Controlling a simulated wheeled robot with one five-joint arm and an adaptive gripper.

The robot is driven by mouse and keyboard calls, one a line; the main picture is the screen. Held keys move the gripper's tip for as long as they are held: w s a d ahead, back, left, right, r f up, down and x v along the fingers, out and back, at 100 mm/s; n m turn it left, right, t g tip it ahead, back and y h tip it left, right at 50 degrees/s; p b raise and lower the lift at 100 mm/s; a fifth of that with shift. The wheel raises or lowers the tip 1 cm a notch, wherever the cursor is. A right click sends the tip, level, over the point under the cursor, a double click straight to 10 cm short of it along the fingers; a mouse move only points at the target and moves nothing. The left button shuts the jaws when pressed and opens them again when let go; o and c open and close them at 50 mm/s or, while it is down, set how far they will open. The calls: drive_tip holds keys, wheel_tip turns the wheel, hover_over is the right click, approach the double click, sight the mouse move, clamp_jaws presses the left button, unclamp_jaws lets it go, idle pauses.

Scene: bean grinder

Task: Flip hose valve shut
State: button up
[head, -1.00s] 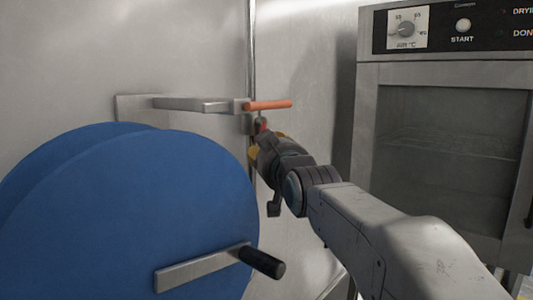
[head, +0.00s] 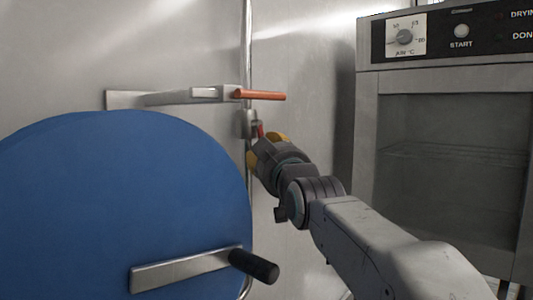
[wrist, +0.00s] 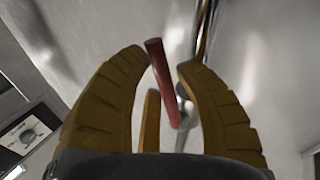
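A small red lever (head: 260,131) sits on a grey valve fitting (head: 246,124) on the thin vertical metal pipe, just past my gripper (head: 266,147) in the head view. My gripper partly hides it. In the wrist view the red lever (wrist: 163,80) slants between the yellow-brown fingers of my gripper (wrist: 163,62). The fingers are spread, with a gap at both tips. The lever's upper end is near the left fingertip; I cannot tell whether they touch. The lever's lower end meets a grey metal part (wrist: 185,115).
A large blue reel (head: 120,210) with a black crank handle (head: 254,265) stands at the left. A metal bracket (head: 170,97) with an orange bar (head: 262,95) juts from the wall above my gripper. A drying oven (head: 445,140) stands at the right.

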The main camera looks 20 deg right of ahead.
drive_tip(key=o, duration=0.3)
drive_tip(key=shift+s, duration=0.1)
drive_tip(key=s+f, duration=0.1)
drive_tip(key=s, duration=1)
drive_tip(key=shift+s+f, duration=0.35)
drive_tip(key=shift+f, duration=0.05)
drive_tip(key=shift+o, duration=0.2)
